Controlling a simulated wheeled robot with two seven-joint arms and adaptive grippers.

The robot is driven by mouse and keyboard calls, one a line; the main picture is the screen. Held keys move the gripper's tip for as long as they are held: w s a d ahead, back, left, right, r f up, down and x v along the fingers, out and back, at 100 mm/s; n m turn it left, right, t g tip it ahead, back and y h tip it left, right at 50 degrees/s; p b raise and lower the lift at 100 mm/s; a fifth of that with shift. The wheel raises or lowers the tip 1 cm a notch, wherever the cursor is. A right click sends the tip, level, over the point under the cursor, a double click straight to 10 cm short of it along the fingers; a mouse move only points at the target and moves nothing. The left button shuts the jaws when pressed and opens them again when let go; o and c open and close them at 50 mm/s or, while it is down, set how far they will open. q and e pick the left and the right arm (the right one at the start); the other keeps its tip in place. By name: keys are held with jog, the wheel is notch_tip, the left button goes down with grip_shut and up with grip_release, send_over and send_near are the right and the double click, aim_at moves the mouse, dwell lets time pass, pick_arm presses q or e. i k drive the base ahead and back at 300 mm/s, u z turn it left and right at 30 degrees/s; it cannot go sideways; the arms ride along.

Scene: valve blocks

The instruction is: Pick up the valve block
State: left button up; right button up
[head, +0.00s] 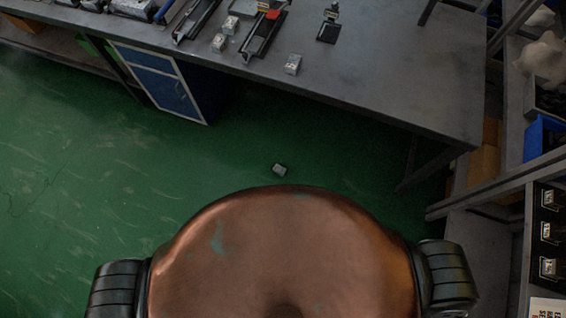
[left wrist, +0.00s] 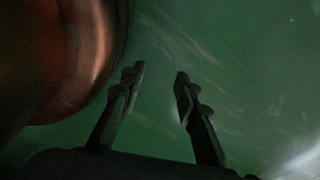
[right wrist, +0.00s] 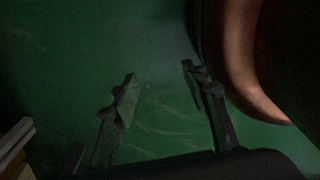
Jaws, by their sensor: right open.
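A small grey valve block (head: 280,170) lies on the green floor just in front of my copper body in the head view. More light grey blocks sit on the bench: one near its front edge (head: 293,64), and two further left, one (head: 219,43) in front of the other (head: 230,25). My left gripper (left wrist: 160,78) is open and empty in the left wrist view, over green floor. My right gripper (right wrist: 159,75) is open and empty in the right wrist view, also over floor. Neither gripper shows in the head view, and no block shows in the wrist views.
A grey bench (head: 390,75) spans the back, with black rail fixtures (head: 262,36) and a small black stand (head: 328,30) on it. A blue cabinet (head: 160,82) is under it. Shelving (head: 500,190) stands at the right. The floor at left is clear.

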aim_at(278, 169)
jog(key=u, duration=0.25)
jog(key=i, duration=0.7)
jog(key=u, duration=0.6)
